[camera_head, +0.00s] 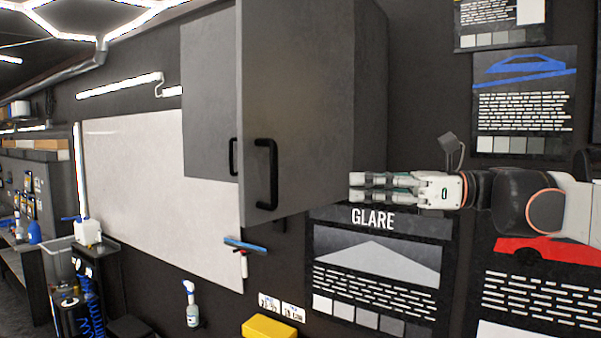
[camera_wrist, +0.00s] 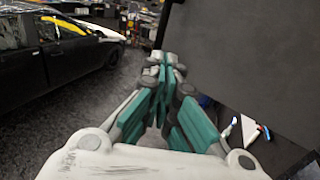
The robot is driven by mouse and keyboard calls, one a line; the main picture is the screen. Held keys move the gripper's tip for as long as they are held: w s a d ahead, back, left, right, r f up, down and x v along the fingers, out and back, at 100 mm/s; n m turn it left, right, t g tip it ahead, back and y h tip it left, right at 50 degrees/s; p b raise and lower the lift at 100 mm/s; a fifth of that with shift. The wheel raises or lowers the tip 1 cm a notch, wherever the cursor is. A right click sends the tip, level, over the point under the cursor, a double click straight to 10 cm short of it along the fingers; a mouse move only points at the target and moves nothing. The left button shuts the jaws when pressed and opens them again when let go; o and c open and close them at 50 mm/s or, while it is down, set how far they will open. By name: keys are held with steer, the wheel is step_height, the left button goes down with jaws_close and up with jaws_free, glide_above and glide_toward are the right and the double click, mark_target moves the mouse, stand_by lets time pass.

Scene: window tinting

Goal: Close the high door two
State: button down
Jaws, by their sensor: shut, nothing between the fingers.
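A dark grey wall cabinet has two doors. The near door (camera_head: 305,85) stands partly open, its free left edge swung out from the cabinet and its right edge at the cabinet's side (camera_head: 370,90). Its black bar handle (camera_head: 266,174) is near the free edge. The far door (camera_head: 208,100) looks closed, with its own handle (camera_head: 233,157). My gripper (camera_head: 352,187) is shut and empty, by the cabinet's lower right corner; I cannot tell whether it touches. In the wrist view its fingers (camera_wrist: 165,68) are together beside a dark grey panel (camera_wrist: 250,50).
A poster marked GLARE (camera_head: 375,260) hangs below my gripper. A squeegee (camera_head: 245,246), a spray bottle (camera_head: 191,303) and a yellow box (camera_head: 269,328) are lower on the wall. A dark car (camera_wrist: 50,55) stands at left in the wrist view, with open floor between.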

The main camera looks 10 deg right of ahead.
mark_target(277, 185)
steer(key=p+x, duration=0.1)
steer(key=x, duration=0.6)
steer(key=p+x, duration=0.1)
steer(key=x, duration=0.3)
steer(key=shift+s+a+p, duration=0.2)
steer(key=shift+a+p, duration=0.1)
steer(key=shift+a, duration=0.05)
steer(key=shift+w+a, duration=0.25)
